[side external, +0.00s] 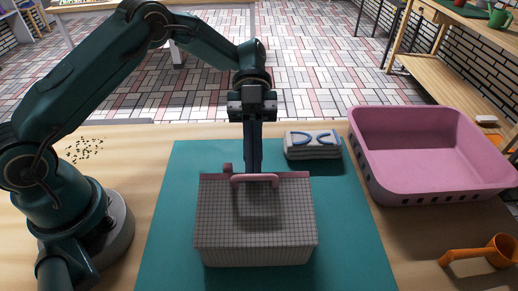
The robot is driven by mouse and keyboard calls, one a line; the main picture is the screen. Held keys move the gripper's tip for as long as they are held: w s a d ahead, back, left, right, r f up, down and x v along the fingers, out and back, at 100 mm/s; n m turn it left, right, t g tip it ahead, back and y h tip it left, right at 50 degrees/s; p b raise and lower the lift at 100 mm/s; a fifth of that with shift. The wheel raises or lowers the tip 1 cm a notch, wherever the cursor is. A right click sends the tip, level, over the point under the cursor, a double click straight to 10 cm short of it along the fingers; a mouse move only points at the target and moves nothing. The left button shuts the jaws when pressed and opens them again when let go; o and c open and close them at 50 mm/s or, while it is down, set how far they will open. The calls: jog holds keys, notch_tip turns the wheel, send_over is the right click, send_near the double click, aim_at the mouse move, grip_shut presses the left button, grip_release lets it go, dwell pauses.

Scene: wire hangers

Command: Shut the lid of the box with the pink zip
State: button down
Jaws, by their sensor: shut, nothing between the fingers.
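The grey checked box (256,256) with pink trim stands on the teal mat (165,262), near the middle of the side external view. A broad checked panel, which looks like its lid (220,220), faces the camera; I cannot tell how far it is open. A pink strip (295,175) runs along the panel's far edge, with a pink handle (254,180) at its middle. My gripper (254,168) points down at that far edge, shut and empty. Its fingertips are partly hidden behind the handle, and I cannot tell whether they touch it.
A folded grey cloth bundle (313,152) with blue curved pieces on top lies behind the box to the right. A large pink basket (385,187) stands at the right. An orange handled item (497,250) lies at the front right. The mat left of the box is clear.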

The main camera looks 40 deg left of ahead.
jog(key=shift+w+a+f+g+h, duration=0.1)
jog(key=shift+f+g+h, duration=0.2)
jog(key=shift+f, duration=0.1)
jog(key=shift+w+a+f+g+h, duration=0.1)
jog(key=shift+f+g+h, duration=0.1)
jog(key=shift+f+g, duration=0.15)
jog(key=shift+f, duration=0.1)
